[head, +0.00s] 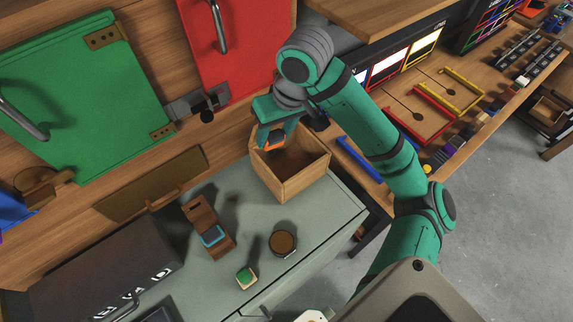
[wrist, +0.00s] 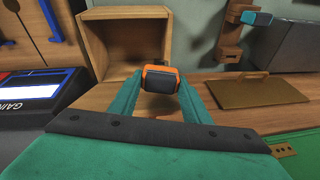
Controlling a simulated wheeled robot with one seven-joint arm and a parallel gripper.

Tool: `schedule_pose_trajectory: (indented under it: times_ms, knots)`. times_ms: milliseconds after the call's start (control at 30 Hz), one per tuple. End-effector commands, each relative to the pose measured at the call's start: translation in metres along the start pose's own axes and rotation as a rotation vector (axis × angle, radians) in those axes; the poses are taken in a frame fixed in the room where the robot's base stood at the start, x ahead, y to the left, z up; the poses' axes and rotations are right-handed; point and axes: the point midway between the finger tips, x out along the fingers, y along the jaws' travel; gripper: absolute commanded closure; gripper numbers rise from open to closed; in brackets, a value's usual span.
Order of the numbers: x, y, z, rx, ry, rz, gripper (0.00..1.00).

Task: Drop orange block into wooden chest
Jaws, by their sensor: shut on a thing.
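The orange block (wrist: 160,80), orange with a dark face, is held between the fingers of my gripper (wrist: 160,88) in the wrist view. In the head view my gripper (head: 276,138) points down at the back left rim of the wooden chest, and the orange block (head: 274,145) shows between its fingers. The wooden chest (head: 298,182) is an open-topped box on the grey-green cabinet top. In the wrist view the chest (wrist: 97,45) lies beyond the block, its opening facing the camera. The inside that shows looks empty. How high the block is over the rim is hard to tell.
A wooden stand with a blue block (head: 212,236), a green-topped block (head: 246,276) and a round wooden-topped container (head: 283,243) stand on the cabinet (head: 225,275). A red panel (head: 230,60) and a green panel (head: 85,100) are behind. A blue bar (head: 358,160) lies right of the chest.

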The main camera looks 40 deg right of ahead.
Motion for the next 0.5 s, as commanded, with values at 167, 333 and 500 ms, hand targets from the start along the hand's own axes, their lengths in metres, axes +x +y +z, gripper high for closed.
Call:
schedule_pose_trajectory:
  times_ms: [167,333,500]
  knots:
    - [-0.001,0.046,-0.012,-0.09,-0.055,0.076,0.8]
    - [-0.001,0.067,-0.016,-0.14,-0.084,0.107,0.8]
    - [0.008,0.069,-0.016,-0.153,-0.09,0.109,0.8]
